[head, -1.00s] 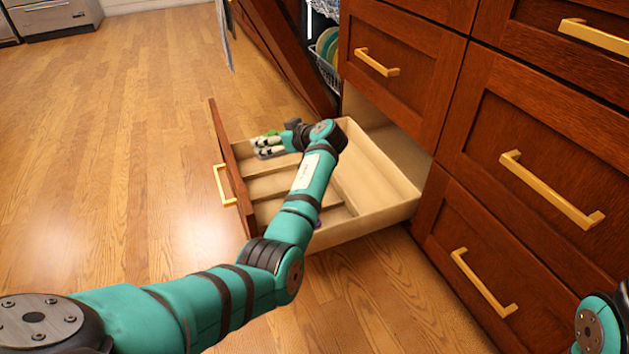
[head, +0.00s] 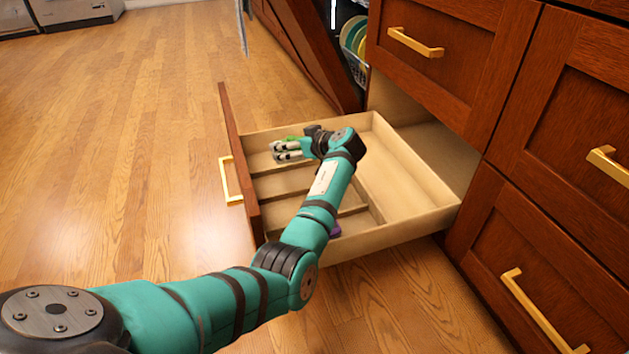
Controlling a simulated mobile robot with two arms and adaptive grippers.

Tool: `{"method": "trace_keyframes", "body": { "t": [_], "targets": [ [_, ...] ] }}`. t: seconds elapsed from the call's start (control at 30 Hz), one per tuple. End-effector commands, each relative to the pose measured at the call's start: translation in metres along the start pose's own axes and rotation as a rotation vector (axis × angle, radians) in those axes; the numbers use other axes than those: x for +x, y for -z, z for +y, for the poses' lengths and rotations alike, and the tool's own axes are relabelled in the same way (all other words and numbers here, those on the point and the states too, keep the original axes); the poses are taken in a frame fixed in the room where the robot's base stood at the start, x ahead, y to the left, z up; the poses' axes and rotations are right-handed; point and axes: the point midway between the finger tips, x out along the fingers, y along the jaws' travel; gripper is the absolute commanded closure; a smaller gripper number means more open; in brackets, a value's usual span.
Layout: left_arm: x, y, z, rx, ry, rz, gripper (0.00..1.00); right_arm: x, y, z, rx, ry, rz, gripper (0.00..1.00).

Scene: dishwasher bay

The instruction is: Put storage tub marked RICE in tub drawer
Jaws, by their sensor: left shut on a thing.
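The tub drawer (head: 395,236) is pulled open, with a pale wood inside split by dividers. My left gripper (head: 285,151) is over the drawer's far left part, near its front panel, and is shut on the storage tub. Only a small green piece of the tub (head: 293,138) shows behind the fingers; the rest is hidden, and I cannot read a RICE mark. I cannot tell whether the tub touches the drawer floor. A purple thing (head: 335,230) lies in the drawer, mostly hidden by my left arm. My right gripper is out of view.
The drawer's front panel with its gold handle (head: 229,180) stands out over the wood floor. Closed drawers with gold handles (head: 415,42) are at the right. A rack with dishes (head: 355,38) is at the top. The drawer's right compartment (head: 390,190) looks empty.

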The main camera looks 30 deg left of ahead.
Motion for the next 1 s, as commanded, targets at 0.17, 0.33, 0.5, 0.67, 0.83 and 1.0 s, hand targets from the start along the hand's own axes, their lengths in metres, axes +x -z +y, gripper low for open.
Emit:
{"method": "trace_keyframes", "body": {
  "t": [0.17,0.33,0.5,0.67,0.83,1.0],
  "targets": [
    [0.018,-0.038,0.0,0.002,0.0,-0.001,0.54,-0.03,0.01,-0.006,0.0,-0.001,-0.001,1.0],
    [0.024,-0.051,0.0,0.0,0.0,0.001,0.54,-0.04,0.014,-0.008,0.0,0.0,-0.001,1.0],
    [0.035,-0.074,0.0,0.003,0.0,0.001,0.54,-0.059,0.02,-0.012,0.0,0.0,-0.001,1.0],
    [0.037,-0.077,0.0,0.001,-0.001,0.001,0.54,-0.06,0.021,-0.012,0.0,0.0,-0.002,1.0],
    [0.037,-0.076,0.0,0.002,0.0,0.001,0.54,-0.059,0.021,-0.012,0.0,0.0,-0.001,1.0],
    [0.038,-0.08,0.0,0.002,0.001,-0.001,0.0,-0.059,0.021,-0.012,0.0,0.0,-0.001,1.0]
  ]
}}
